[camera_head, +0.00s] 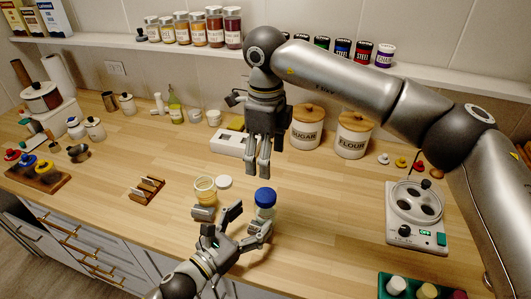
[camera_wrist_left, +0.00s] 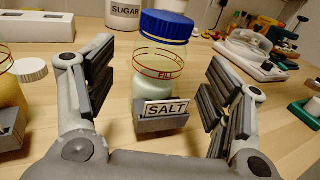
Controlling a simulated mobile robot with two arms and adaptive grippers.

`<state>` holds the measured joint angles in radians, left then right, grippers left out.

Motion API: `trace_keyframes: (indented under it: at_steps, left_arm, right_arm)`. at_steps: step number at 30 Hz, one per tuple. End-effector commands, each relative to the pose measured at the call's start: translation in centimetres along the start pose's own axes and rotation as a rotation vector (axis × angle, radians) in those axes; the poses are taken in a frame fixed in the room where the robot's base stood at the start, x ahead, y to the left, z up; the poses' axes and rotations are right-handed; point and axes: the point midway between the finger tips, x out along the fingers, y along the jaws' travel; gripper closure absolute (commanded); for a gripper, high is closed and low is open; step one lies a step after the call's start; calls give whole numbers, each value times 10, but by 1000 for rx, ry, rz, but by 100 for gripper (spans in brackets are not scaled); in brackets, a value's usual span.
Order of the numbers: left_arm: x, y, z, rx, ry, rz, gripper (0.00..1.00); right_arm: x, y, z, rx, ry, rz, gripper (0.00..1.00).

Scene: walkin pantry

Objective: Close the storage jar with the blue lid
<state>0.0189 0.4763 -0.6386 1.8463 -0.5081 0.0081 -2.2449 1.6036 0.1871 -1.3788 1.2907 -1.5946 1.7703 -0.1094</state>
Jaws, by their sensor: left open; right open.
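The glass storage jar (camera_wrist_left: 158,85) stands upright on the counter, with pale contents and a red fill line. The blue lid (camera_wrist_left: 166,27) sits over its mouth; I cannot tell whether it is fully seated. The lid also shows in the head view (camera_head: 265,196). A grey holder with a SALT label (camera_wrist_left: 165,112) stands in front of the jar and hides its lower part. My left gripper (camera_head: 246,222) is open, low over the counter, with its fingers spread either side of the jar's front and apart from it. My right gripper (camera_head: 264,168) is open and empty, pointing down behind the jar.
An open jar with yellow contents (camera_head: 204,190) and a loose white lid (camera_head: 224,182) stand left of the blue-lidded jar. SUGAR (camera_head: 306,134) and FLOUR (camera_head: 353,140) canisters stand at the back. A white appliance (camera_head: 416,210) is at right. The counter between is mostly clear.

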Motion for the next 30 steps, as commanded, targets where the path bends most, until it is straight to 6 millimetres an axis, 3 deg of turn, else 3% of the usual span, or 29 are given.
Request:
trace_keyframes:
  at_steps: [6, 12, 30]
  left_arm:
    - [-39, 0, -1, -1, 2, 0, 25]
    - [-58, 0, 0, -2, 0, -1, 25]
    - [-62, 0, 0, 0, -1, -1, 25]
  right_arm:
    - [0, 0, 0, 0, 0, 0, 30]
    - [0, 0, 0, 0, 0, 0, 30]
    - [0, 0, 0, 0, 0, 0, 30]
